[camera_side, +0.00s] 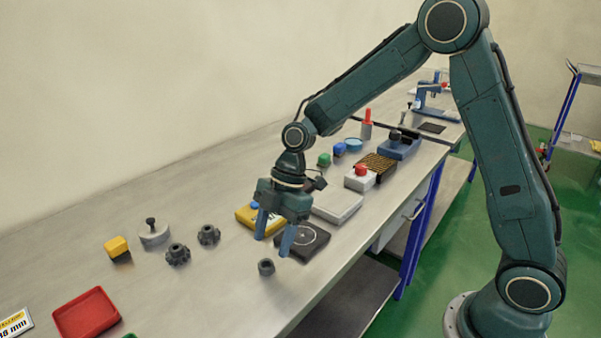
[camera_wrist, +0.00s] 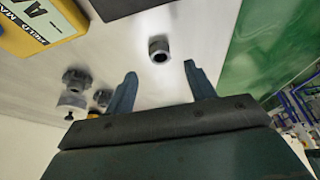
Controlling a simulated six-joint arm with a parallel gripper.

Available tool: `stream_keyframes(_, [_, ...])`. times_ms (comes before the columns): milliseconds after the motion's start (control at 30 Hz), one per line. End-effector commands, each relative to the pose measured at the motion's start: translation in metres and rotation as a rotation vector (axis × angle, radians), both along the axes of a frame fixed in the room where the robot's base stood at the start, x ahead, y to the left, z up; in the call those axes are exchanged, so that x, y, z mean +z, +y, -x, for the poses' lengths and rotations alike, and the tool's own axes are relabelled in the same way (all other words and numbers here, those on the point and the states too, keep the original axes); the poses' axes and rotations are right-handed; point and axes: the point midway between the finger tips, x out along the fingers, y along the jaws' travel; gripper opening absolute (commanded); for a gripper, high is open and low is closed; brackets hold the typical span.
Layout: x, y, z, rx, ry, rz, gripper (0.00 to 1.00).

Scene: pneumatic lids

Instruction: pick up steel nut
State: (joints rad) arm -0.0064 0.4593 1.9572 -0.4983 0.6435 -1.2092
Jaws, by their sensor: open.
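The steel nut (camera_side: 266,267) is a small dark grey ring standing alone on the workbench, near its front edge. In the wrist view the nut (camera_wrist: 159,49) shows its dark hole and lies beyond the fingertips, roughly in line with the gap between them. My gripper (camera_side: 273,246) is open and empty, above the bench and just behind and above the nut, not touching it. In the wrist view my gripper's two fingers (camera_wrist: 160,72) are spread wide apart.
A black square plate with a ring mark (camera_side: 305,240) and a yellow box (camera_side: 245,217) sit close by my gripper. Two dark knobbed parts (camera_side: 178,254), a pale round weight (camera_side: 153,235) and a red tray (camera_side: 86,314) are to the left. Bench around the nut is clear.

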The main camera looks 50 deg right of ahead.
Motion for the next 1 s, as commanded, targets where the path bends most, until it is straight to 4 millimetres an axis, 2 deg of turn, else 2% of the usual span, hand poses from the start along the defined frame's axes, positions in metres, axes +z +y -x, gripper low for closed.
stream_keyframes(500, [-0.044, 0.018, 0.000, 0.001, 0.002, 0.000, 0.55])
stream_keyframes(1000, [-0.047, 0.019, 0.000, 0.000, 0.001, 0.000, 0.55])
